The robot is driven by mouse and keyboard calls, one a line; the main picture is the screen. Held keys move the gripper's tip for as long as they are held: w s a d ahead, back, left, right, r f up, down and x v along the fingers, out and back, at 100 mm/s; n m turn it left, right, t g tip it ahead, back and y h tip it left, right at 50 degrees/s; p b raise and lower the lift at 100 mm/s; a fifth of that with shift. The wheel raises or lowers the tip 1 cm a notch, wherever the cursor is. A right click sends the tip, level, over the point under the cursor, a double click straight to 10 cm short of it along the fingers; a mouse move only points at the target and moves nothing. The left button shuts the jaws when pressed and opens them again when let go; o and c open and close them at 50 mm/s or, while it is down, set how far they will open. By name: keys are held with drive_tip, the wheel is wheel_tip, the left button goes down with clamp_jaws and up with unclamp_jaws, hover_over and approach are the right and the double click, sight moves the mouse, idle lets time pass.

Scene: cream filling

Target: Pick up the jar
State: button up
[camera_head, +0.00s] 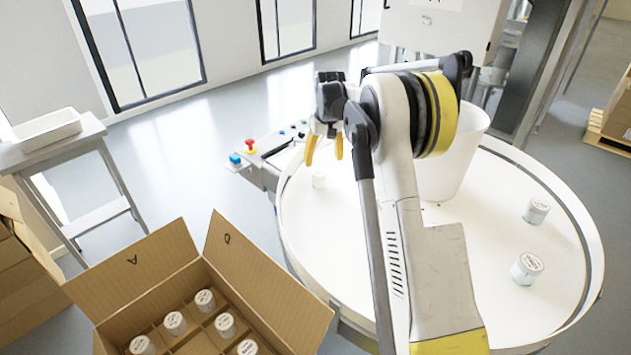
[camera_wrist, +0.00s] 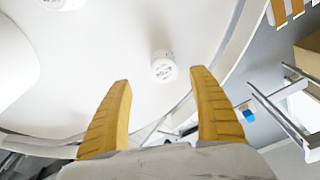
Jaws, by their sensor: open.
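A small white jar (camera_head: 319,180) stands on the round white table (camera_head: 475,300), near its left rim in the head view. In the wrist view a jar (camera_wrist: 163,67) with dark print on its lid lies ahead of and between my yellow fingertips. My gripper (camera_head: 325,148) is open and empty, above the table's left part; it also shows in the wrist view (camera_wrist: 163,78). Two more jars stand on the table's right side, one farther back (camera_head: 536,211) and one nearer (camera_head: 526,268). Part of another jar (camera_wrist: 62,3) shows at the wrist view's top edge.
An open cardboard box (camera_head: 270,280) with dividers holds several jars at the lower left. A large white tub (camera_head: 465,150) stands on the table behind my arm. A control panel (camera_head: 262,150) with buttons sits beyond the table's left rim.

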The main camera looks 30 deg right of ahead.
sight(320, 173)
drive_tip(key=f, duration=0.2)
drive_tip(key=f+b, duration=0.1)
drive_tip(key=f, duration=0.1)
drive_tip(key=shift+w, duration=0.4)
drive_tip(key=f+b, duration=0.1)
drive_tip(key=f, duration=0.1)
drive_tip(key=w+f+b, duration=0.1)
drive_tip(key=f, duration=0.2)
drive_tip(key=shift+a+f, duration=0.15)
drive_tip(key=shift+c, duration=0.6)
drive_tip(key=c, duration=1.2)
